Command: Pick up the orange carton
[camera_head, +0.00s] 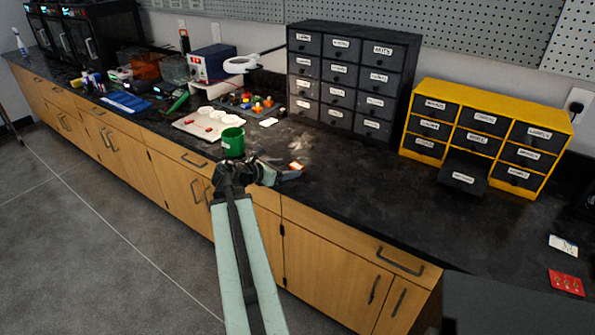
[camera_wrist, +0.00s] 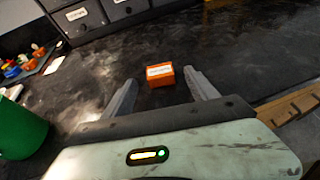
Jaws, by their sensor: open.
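The orange carton (camera_wrist: 161,75) is a small box with a white label, standing on the black countertop. In the wrist view it is just beyond the fingertips of my gripper (camera_wrist: 162,82), roughly centred between the two grey fingers. My gripper is open, with nothing between its fingers. In the head view my gripper (camera_head: 284,172) is low over the counter's front part. The carton (camera_head: 296,166) shows there only as a small orange and white patch by the fingers, partly hidden by them.
A green cup (camera_head: 233,142) stands just left of my gripper, also in the wrist view (camera_wrist: 20,128). A dark drawer cabinet (camera_head: 352,76) and a yellow one (camera_head: 484,135) with one drawer pulled out stand at the back.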

